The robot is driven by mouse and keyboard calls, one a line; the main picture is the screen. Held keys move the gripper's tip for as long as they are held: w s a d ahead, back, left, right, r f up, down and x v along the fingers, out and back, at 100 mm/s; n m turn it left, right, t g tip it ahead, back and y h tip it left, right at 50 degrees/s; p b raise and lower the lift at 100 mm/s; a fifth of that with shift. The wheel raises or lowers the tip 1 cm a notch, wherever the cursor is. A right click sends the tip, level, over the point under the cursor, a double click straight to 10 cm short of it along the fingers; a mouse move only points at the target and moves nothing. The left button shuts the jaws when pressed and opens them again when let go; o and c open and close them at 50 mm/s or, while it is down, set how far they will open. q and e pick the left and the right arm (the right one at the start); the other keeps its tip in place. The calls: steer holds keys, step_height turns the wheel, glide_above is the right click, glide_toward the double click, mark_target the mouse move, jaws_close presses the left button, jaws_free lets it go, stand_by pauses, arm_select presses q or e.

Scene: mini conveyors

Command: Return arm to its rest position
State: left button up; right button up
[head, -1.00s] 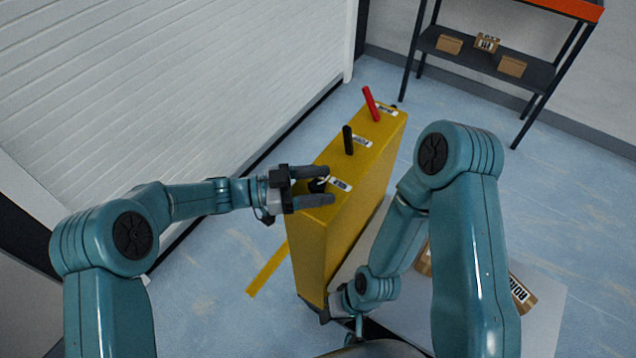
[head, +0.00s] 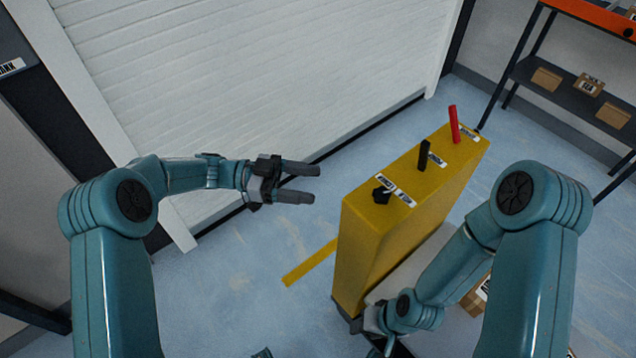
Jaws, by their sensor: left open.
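My left gripper (head: 303,183) is open and empty in the head view. It hangs left of the yellow control box (head: 372,240), clear of it, with its fingers pointing right. The box carries a black knob or lever (head: 381,194) at its near end, an upright black lever (head: 423,156) in the middle and a red lever (head: 454,124) at the far end. Small white labels lie beside them. My right arm reaches down on the right of the box. Its gripper (head: 378,338) is low at the bottom, partly cut off, and its jaws cannot be made out.
A white roller shutter (head: 260,70) stands behind on the left. A shelf (head: 570,95) with small cardboard boxes is at the far right. A cardboard box (head: 474,298) lies behind my right arm. Blue floor (head: 240,270) with a yellow stripe (head: 310,262) is free left of the control box.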

stand_by(0.4)
arm_select(q)
steer(key=s+a+f+n+t+y+p, duration=0.45)
steer(key=f+n+y, duration=0.2)
steer(key=n, duration=0.45)
steer(key=s+a+f+n+t+y+p, duration=0.5)
steer(key=f+n, duration=0.3)
steer(key=n, duration=0.3)
steer(key=s+f+g+y+b, duration=0.1)
steer(key=s+g, duration=0.4)
steer(key=s, duration=0.9)
step_height(320, 180, down, 2)
steer(key=shift+a+f+g+y, duration=0.15)
steer(key=shift+a+g+y, duration=0.25)
steer(key=shift+y, duration=0.15)
steer(key=shift+s, duration=0.1)
